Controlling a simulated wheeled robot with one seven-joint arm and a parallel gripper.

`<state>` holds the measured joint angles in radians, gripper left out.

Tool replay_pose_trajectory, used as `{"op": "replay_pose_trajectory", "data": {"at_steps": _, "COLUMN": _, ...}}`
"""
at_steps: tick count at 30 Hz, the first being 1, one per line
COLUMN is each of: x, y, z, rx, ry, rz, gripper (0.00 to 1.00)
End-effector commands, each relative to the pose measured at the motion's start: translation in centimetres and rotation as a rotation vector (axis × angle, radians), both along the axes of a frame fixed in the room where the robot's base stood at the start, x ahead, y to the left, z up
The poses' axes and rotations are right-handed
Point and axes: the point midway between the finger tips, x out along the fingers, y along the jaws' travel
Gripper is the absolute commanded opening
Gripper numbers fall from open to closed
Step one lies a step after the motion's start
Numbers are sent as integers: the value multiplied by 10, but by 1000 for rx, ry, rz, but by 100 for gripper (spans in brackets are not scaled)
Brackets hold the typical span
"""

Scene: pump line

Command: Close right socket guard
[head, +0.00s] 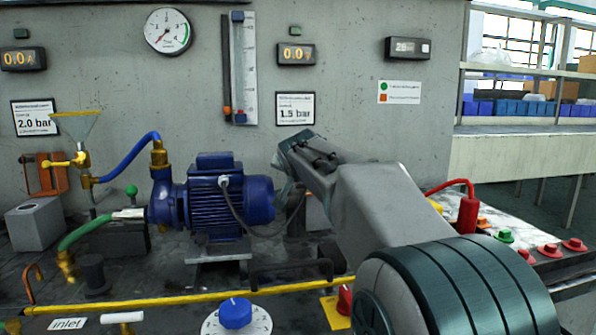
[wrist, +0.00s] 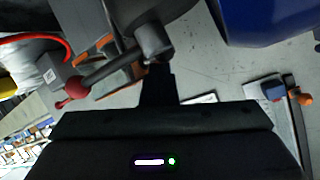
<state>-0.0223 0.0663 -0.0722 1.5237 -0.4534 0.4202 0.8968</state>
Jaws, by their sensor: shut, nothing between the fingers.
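In the wrist view my gripper (wrist: 158,82) is shut and empty. Its dark fingers point at the grey hub of a lever with a red ball (wrist: 72,90); whether they touch it I cannot tell. Beyond the lever, orange parts (wrist: 108,88) beside a grey box with a label (wrist: 55,74) look like the right socket guard and its socket. The lever partly covers them, and the guard's angle is unclear. In the head view my arm hides this area and my fingers. An orange guard (head: 60,172) stands raised behind a grey box (head: 36,224) at the far left.
A blue motor pump (head: 215,195) stands left of my arm. It also shows in the wrist view (wrist: 265,18). A red plug with a red cable (head: 468,213) and several push buttons (head: 548,250) lie to the right. A yellow pipe (head: 150,300) runs along the front.

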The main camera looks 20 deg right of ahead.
Motion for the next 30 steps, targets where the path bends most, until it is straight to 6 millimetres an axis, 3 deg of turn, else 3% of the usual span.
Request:
{"op": "replay_pose_trajectory", "data": {"at_steps": 1, "x": 1, "y": 1, "z": -8, "rx": 4, "ry": 23, "rz": 1, "gripper": 0}}
{"op": "replay_pose_trajectory", "data": {"at_steps": 4, "x": 2, "y": -1, "z": 0, "rx": 3, "ry": 22, "rz": 0, "gripper": 0}}
{"op": "replay_pose_trajectory", "data": {"at_steps": 13, "x": 7, "y": -22, "z": 38, "rx": 0, "ry": 5, "rz": -6, "gripper": 0}}
{"op": "replay_pose_trajectory", "data": {"at_steps": 24, "x": -59, "y": -2, "z": 38, "rx": -1, "ry": -3, "rz": 5, "gripper": 0}}
{"op": "replay_pose_trajectory", "data": {"at_steps": 30, "x": -82, "y": 5, "z": 39, "rx": 0, "ry": -2, "rz": 7, "gripper": 0}}
